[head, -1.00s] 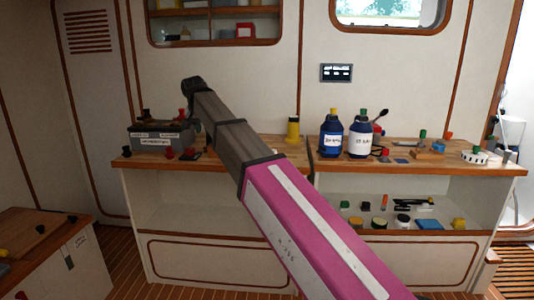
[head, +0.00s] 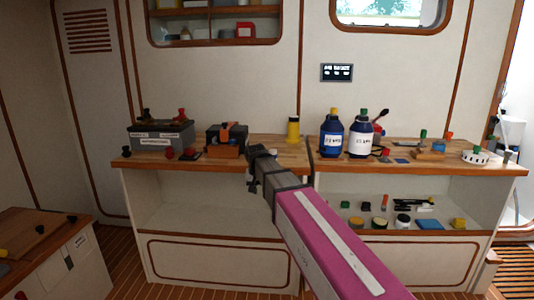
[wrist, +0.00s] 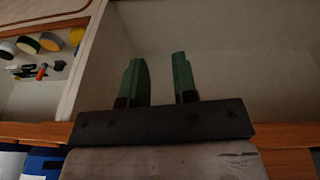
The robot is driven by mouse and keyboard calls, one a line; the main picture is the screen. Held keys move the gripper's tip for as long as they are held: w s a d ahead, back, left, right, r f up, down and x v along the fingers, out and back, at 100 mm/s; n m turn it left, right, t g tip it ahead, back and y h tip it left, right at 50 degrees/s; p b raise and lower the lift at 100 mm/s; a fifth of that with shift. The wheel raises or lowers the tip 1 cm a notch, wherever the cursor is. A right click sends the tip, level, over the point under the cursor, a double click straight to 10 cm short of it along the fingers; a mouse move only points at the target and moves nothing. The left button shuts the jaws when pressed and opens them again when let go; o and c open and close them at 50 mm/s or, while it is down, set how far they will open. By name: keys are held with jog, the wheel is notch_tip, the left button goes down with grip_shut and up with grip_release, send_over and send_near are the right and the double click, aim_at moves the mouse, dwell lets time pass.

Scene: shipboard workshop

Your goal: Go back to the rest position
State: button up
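My arm reaches in from the lower right in the head view, and my gripper (head: 252,188) is at its far end, in front of the wooden counter's front edge. Its fingers are hard to make out there. In the wrist view my gripper (wrist: 160,82) shows two green fingers set apart, with nothing between them. The gripper is open and empty, and faces the open, pale shelf bay below the counter.
On the counter (head: 210,163) stand a grey battery box (head: 160,139), a dark box with an orange part (head: 226,138), a yellow cylinder (head: 293,130) and two blue-and-white bottles (head: 332,136). Small items fill the right shelf. A low cabinet (head: 75,262) stands at left.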

jog(key=s+d+f+g, duration=0.2)
jog(key=s+d+f, duration=1.7)
jog(key=d+f, duration=0.3)
jog(key=shift+y, duration=0.4)
jog(key=shift+o, duration=0.3)
jog(key=shift+d, duration=0.1)
